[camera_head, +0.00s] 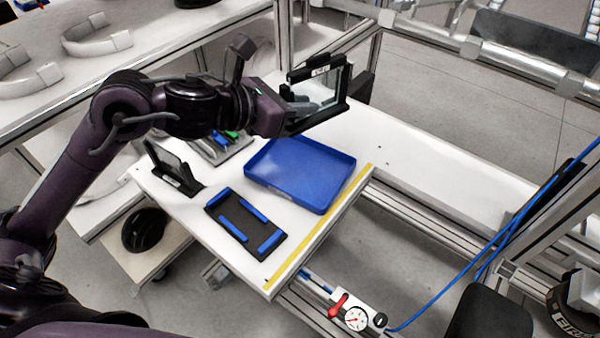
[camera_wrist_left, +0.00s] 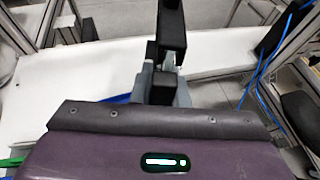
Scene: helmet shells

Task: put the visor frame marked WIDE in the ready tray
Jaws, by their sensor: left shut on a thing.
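My left gripper (camera_head: 290,103) is shut on a black-rimmed visor frame (camera_head: 343,104) with a clear pane. It holds the frame upright above the table's far part, behind the blue tray. A small white label sits on the frame's top bar; its word is too small to read surely. In the left wrist view the held frame (camera_wrist_left: 171,35) shows edge-on between the fingers. A second black visor frame (camera_head: 160,158) stands tilted on the table's left side, with a small label at its base. The blue tray (camera_head: 262,181) lies empty on the table. My right gripper is not in view.
A black plate with blue bars (camera_head: 238,233) lies in front of the blue tray. A grey tray (camera_head: 232,150) with blue and green items stands behind it, left. A yellow strip (camera_head: 325,222) runs along the table's right edge. White curved parts (camera_head: 97,38) lie on the back-left bench.

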